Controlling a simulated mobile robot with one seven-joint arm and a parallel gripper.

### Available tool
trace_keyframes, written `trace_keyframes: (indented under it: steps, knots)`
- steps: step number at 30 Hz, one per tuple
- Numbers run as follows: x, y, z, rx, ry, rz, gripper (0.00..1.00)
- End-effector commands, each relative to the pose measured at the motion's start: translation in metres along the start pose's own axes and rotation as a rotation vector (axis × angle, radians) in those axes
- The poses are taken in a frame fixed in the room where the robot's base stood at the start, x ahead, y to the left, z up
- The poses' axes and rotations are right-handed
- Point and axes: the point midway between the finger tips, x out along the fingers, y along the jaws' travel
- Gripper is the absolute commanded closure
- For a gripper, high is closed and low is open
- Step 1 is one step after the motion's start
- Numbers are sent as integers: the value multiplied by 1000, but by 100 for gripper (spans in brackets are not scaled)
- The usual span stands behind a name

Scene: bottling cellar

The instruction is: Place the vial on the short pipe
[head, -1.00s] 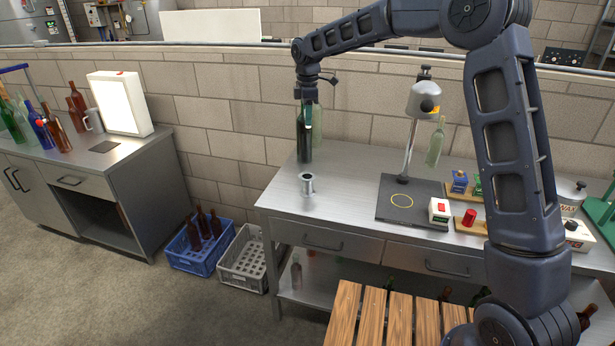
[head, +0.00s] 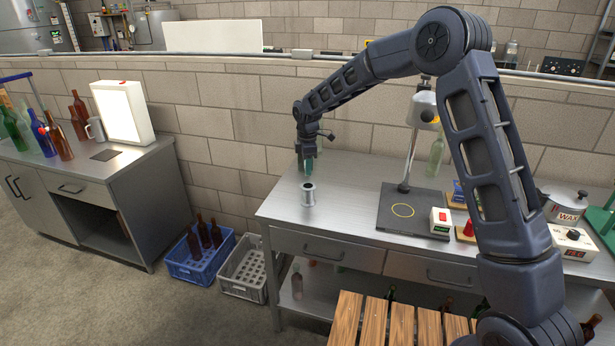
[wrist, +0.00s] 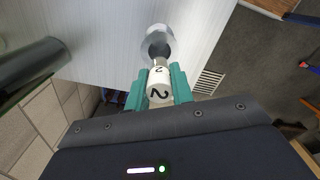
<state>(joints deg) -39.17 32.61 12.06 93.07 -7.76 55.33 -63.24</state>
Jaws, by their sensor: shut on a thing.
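The short pipe (head: 308,195) is a small grey metal spool standing upright on the steel workbench. It also shows in the wrist view (wrist: 157,42), with its dark open top towards the camera. My gripper (head: 308,166) is low over the bench, just behind the pipe in the head view. In the wrist view its teal fingers (wrist: 160,84) are shut on the vial (wrist: 158,90), whose pale end carries a black "2". The vial is in line with the pipe opening in that view; I cannot tell the gap between them. The vial is not distinguishable in the head view.
A dark green bottle (wrist: 35,68) stands close by in the wrist view; my arm mostly hides it in the head view. A lamp stand with a dark base (head: 382,213) is to the right of the pipe. The bench (head: 279,208) is clear around the pipe's front and left.

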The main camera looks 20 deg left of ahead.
Motion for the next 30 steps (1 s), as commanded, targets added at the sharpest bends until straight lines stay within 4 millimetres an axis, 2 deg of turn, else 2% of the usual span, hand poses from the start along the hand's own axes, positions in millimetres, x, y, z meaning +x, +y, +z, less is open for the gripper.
trace_keyframes:
  steps: [10,23,24,26,30]
  knots:
    - [39,0,-1,-1,-1,-1,99]
    - [45,0,0,0,0,-1,99]
    - [44,0,0,0,0,-1,69]
    - [44,0,0,0,0,0,57]
    - [44,0,0,0,0,0,55]
